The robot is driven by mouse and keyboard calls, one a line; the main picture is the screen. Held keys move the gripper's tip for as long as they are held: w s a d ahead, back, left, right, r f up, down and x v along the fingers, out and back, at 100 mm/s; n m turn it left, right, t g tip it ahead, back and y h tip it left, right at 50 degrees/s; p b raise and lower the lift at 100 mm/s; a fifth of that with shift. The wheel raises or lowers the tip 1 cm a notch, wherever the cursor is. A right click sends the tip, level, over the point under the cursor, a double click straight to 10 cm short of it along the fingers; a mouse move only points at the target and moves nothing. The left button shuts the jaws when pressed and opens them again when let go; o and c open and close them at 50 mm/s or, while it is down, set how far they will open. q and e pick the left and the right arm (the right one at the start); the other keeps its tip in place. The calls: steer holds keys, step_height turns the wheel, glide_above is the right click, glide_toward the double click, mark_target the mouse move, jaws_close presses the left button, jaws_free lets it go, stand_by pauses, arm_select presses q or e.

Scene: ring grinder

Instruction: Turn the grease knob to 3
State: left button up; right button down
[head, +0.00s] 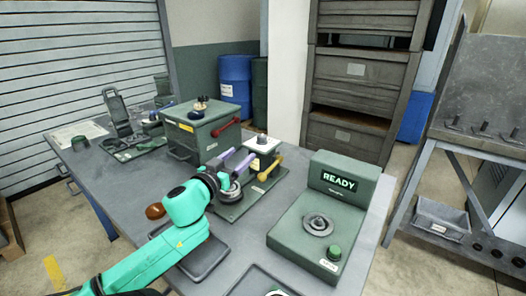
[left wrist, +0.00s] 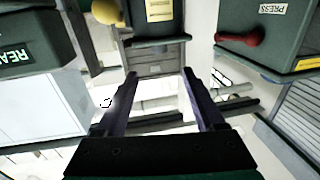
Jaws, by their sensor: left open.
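No knob in view carries a readable grease label. My left gripper (head: 236,159) is just left of this block, above a green base with a round dark fixture (head: 229,192). Its two fingers are apart, with nothing seen between them. In the left wrist view, my left gripper (left wrist: 160,76) also shows spread and empty. My right gripper is not in view.
A green press box (head: 205,130) with a red handle (head: 226,127) stands behind. A READY console (head: 318,215) with a green button (head: 334,252) is at right. A dark tray (head: 203,262) lies in front.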

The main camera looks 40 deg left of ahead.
mark_target(261, 136)
arm_select(q)
steer(key=x, duration=1.3)
steer(key=shift+w+a+r+b, duration=0.15)
steer(key=shift+w+r+b, duration=0.1)
steer(key=shift+b, duration=0.15)
steer(key=shift+w+a+f, duration=0.1)
steer(key=shift+w, duration=0.25)
jaws_close()
